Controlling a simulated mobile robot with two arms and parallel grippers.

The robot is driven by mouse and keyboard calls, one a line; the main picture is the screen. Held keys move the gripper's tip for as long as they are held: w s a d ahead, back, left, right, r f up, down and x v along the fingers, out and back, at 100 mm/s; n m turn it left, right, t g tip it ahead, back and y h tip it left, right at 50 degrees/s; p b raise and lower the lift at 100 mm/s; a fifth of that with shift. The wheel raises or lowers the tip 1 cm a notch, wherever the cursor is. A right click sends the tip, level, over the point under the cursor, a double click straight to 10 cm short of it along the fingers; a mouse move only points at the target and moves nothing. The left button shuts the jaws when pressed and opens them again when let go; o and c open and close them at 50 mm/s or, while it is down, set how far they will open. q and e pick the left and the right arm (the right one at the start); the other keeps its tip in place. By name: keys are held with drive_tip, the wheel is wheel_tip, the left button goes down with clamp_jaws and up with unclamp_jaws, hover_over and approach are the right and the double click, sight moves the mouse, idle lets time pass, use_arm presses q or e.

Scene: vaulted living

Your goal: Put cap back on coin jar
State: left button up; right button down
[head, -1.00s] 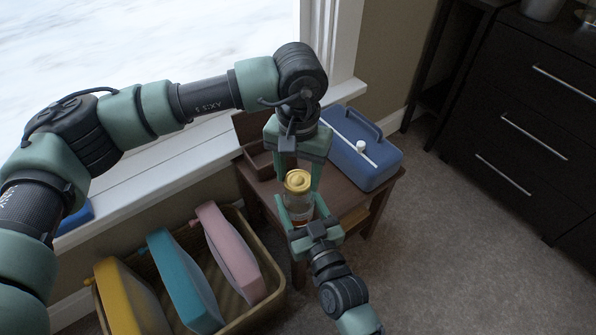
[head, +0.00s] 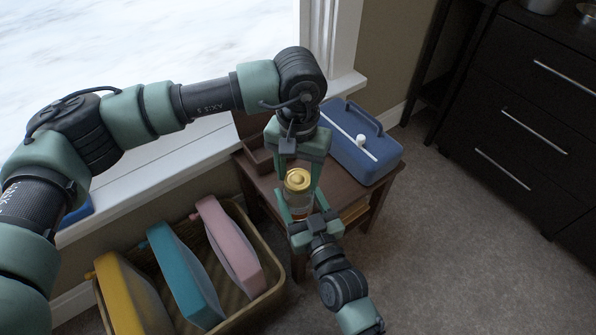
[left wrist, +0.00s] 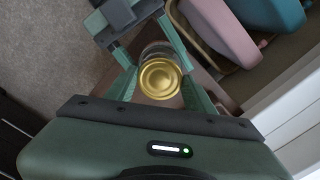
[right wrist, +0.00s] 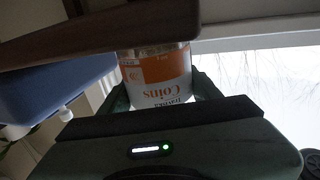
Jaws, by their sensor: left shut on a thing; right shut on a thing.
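The coin jar (head: 299,205) is a clear jar with a white and orange label; its "Coins" label shows upside down in the right wrist view (right wrist: 158,78). My right gripper (head: 303,212) is shut on the jar's body, by the small table. The gold cap (head: 298,180) is round with a raised centre and shows face-on in the left wrist view (left wrist: 160,78). My left gripper (head: 299,184) comes from above and is shut on the cap, directly over the jar's mouth. I cannot tell whether the cap touches the rim.
The brown table (head: 352,200) carries a blue toolbox-like case (head: 362,150) and a brown open box (head: 258,160). A wicker basket (head: 262,302) with yellow, teal and pink items stands at lower left. A black drawer cabinet (head: 520,120) is at right, with clear carpet in front.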

use_arm(q)
drive_tip(key=shift+f, duration=0.55)
drive_tip(key=m, duration=0.9)
drive_tip(key=shift+m, duration=0.3)
drive_tip(key=o, duration=1.3)
drive_tip(key=shift+c, duration=0.2)
drive_tip(key=shift+r, duration=2.25)
